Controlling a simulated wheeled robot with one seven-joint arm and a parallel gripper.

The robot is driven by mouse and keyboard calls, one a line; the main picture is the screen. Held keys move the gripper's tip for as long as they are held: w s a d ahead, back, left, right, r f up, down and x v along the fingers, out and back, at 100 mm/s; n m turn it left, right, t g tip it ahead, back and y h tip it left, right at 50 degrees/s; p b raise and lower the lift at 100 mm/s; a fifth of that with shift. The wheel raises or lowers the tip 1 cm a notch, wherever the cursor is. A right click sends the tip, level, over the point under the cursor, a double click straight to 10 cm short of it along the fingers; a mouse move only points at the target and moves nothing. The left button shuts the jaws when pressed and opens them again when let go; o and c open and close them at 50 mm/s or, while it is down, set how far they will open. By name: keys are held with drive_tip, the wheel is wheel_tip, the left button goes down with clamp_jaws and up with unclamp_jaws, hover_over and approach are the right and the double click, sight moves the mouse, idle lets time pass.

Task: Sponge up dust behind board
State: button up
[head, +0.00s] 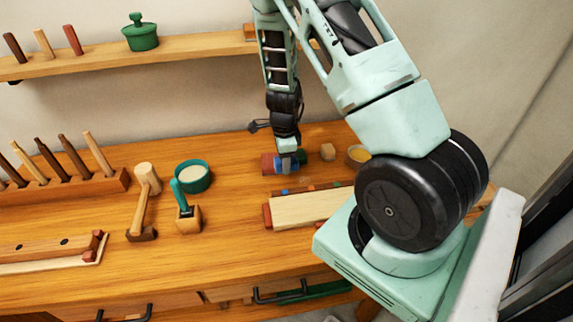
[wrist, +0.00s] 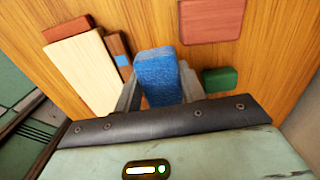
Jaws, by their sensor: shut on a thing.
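My gripper (head: 286,156) is shut on a blue sponge (wrist: 157,76), with a finger on each side of it in the wrist view. In the head view the sponge (head: 281,169) is low over the workbench, behind the board; I cannot tell whether it touches the surface. The pale board (head: 310,209) with a reddish end lies at the front of the bench, and it also shows in the wrist view (wrist: 84,70). A narrow brown strip with a blue patch (wrist: 122,60) lies along the board's back side. I cannot make out dust clearly.
A red block (wrist: 212,20) and a green block (wrist: 220,79) lie near the sponge.

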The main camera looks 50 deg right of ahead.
sight(293, 181)
drive_tip(key=shift+f, duration=0.1)
drive_tip(key=f+b, duration=0.1)
drive_tip(key=d+f+b, duration=0.1)
drive_tip(key=s+f+b, duration=0.1)
drive_tip(key=b, duration=0.1)
drive_tip(key=shift+d+f, duration=0.25)
drive_tip(key=shift+f, duration=0.15)
drive_tip(key=shift+s+d+f+b, duration=0.25)
drive_tip(key=shift+f+b, duration=0.15)
drive_tip(key=shift+f+b, duration=0.5)
drive_tip(key=shift+f, duration=0.1)
drive_tip(key=shift+s+d, duration=0.1)
idle(0.3)
